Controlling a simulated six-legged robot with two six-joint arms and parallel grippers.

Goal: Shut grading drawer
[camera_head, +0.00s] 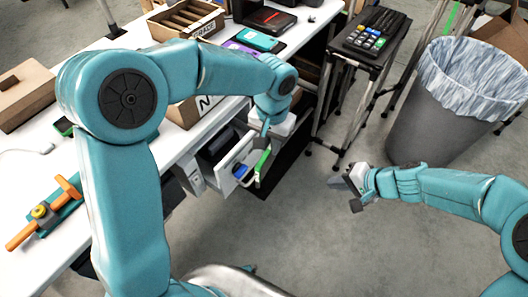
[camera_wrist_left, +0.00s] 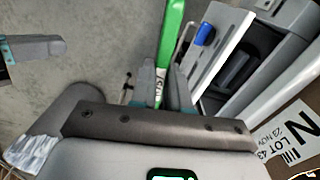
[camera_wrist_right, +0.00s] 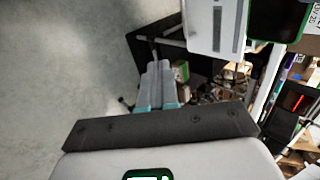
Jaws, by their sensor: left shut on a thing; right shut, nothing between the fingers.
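The drawer (camera_head: 232,152) under the white desk stands pulled out, its pale front facing the aisle. Its white front (camera_wrist_left: 215,50) also shows in the left wrist view, with a blue piece (camera_wrist_left: 205,34) on it and a dark inside behind. My left gripper (camera_head: 260,172) is at the drawer front, shut on a green strip (camera_wrist_left: 172,30) with partly hidden lettering. I cannot tell how the strip joins the drawer. My right gripper (camera_head: 345,188) is shut and empty, apart from the drawer over the floor to the right. Its closed fingers (camera_wrist_right: 157,85) show in the right wrist view.
A lined grey bin (camera_head: 440,115) and a small black-topped stand (camera_head: 375,35) are at right. The floor (camera_head: 300,225) before the drawer is bare.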

